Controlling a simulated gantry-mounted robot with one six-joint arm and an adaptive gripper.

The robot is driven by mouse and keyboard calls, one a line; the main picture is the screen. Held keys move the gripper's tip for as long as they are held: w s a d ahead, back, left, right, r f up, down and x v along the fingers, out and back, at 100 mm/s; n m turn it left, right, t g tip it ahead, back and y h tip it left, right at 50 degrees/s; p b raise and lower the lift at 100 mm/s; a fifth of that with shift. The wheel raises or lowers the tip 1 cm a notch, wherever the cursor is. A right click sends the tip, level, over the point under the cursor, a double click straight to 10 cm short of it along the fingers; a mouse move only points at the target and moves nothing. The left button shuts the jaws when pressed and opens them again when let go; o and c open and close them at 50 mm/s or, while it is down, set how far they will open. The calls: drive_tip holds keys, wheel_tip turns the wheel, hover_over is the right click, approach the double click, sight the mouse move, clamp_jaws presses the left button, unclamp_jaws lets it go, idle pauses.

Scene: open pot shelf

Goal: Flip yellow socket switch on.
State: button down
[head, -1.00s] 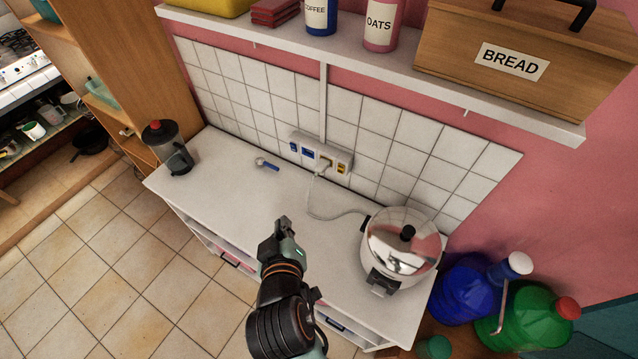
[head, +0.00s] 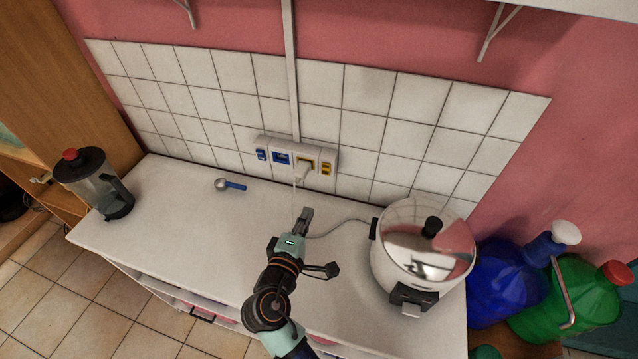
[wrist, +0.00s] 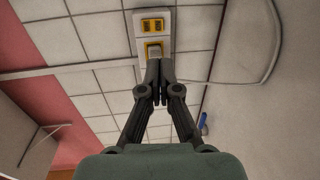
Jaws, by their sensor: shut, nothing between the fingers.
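The white socket panel (head: 293,150) is fixed low on the tiled wall. Its yellow switch (head: 326,168) is at the right end, beside the yellow socket (head: 304,161), which holds a white plug (head: 304,172). In the wrist view the yellow switch (wrist: 152,25) shows clear above my fingertips, and the yellow socket and plug are just beyond them, partly covered. My gripper (head: 307,212) is shut and empty, over the counter in front of the panel, apart from the switch in the head view. The switch's on or off position is too small to tell.
A blue socket (head: 281,157) and blue switch (head: 261,155) are on the panel's left. A cord runs to the steel cooker (head: 420,250) at right. A blue-handled spoon (head: 232,185) and a blender (head: 95,183) are at left. The counter (head: 165,225) is otherwise mostly clear.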

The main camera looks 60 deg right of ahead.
sight(325, 174)
drive_tip(key=b+x, duration=0.2)
drive_tip(key=x, duration=1.2)
drive_tip(key=shift+w+b, duration=0.1)
drive_tip(key=shift+b, duration=0.3)
drive_tip(key=shift+f, duration=0.1)
